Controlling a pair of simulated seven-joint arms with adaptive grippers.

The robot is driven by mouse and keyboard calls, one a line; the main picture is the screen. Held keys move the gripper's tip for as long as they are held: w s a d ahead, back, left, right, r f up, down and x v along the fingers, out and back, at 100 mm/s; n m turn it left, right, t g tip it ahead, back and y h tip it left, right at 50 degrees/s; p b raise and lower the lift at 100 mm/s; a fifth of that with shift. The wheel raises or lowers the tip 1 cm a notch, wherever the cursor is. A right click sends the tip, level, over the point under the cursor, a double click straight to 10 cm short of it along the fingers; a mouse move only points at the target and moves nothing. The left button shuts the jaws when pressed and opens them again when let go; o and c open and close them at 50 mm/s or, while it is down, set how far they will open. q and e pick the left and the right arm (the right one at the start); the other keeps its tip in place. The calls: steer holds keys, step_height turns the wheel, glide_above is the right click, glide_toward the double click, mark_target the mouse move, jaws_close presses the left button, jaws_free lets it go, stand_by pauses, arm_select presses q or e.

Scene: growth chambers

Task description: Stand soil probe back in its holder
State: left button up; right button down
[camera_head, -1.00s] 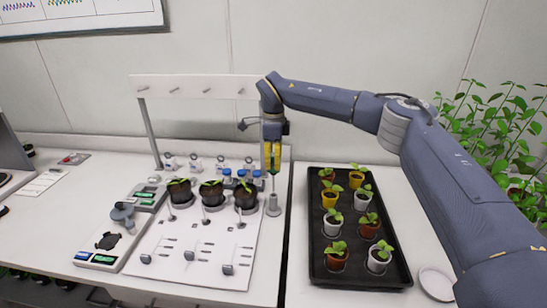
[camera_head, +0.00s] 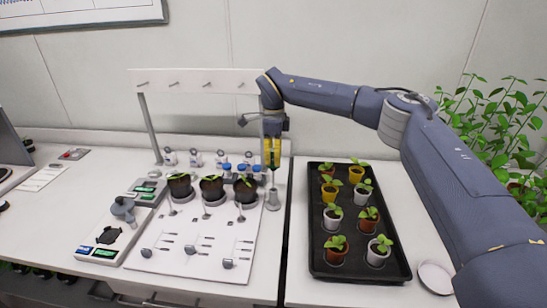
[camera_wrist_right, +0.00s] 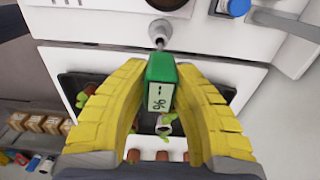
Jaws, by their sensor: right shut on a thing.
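The soil probe has a green body (camera_wrist_right: 160,82) with a pale display and a thin rod (camera_head: 272,179) below it. My right gripper (camera_head: 272,160) is shut on the probe body, with a yellow finger (camera_wrist_right: 115,105) on either side of it in the wrist view. The probe hangs about upright over its holder, a small grey cylinder (camera_head: 273,202) on the right part of the white board. The holder also shows in the right wrist view (camera_wrist_right: 160,29). The rod's lower end is at or just above the holder's mouth; I cannot tell if it is inside. My left gripper is out of view.
Three dark pots with seedlings (camera_head: 211,188) stand left of the holder, with blue-capped bottles (camera_head: 256,169) close behind. A white peg rail (camera_head: 195,82) rises at the back. A black tray (camera_head: 320,262) of potted seedlings lies to the right. The board's front is mostly flat.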

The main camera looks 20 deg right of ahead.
steer(key=shift+f, duration=3.75)
stand_by(0.4)
steer(key=c, duration=1.1)
jaws_free()
steer(key=shift+r, duration=0.1)
